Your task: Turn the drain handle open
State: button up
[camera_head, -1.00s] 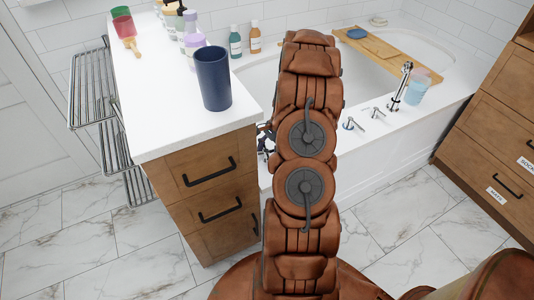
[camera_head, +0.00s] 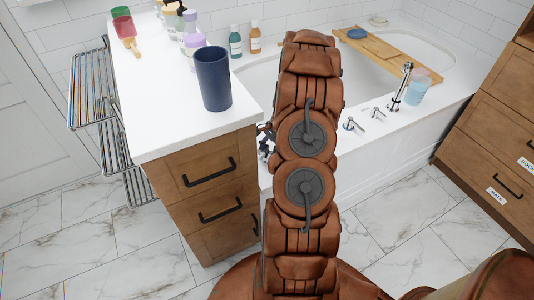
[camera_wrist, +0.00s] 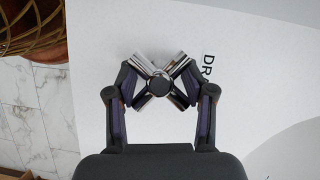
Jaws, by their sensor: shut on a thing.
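The drain handle is a shiny chrome cross-shaped knob (camera_wrist: 159,82) with a dark round centre, in the wrist view. It stands on a white surface beside partly hidden printed letters that begin "DR" (camera_wrist: 208,68). My gripper (camera_wrist: 160,95) has one dark finger on each side of the knob and is shut on its lower arms. The knob's arms lie diagonally, like an X.
The white bathtub (camera_head: 255,85) lies behind my arm, with a chrome faucet (camera_head: 402,88) and two small handles on its right rim. A wooden cabinet (camera_head: 205,190) with a dark blue cup (camera_head: 213,80) on top stands close at left. A wicker thing (camera_wrist: 32,25) shows upper left in the wrist view.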

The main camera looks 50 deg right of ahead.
jog(key=shift+s+a, duration=0.1)
dwell(0.7)
jog(key=o, duration=1.3)
jog(key=shift+o, duration=0.2)
jog(key=shift+r, duration=0.1)
jog(key=v, duration=1.2)
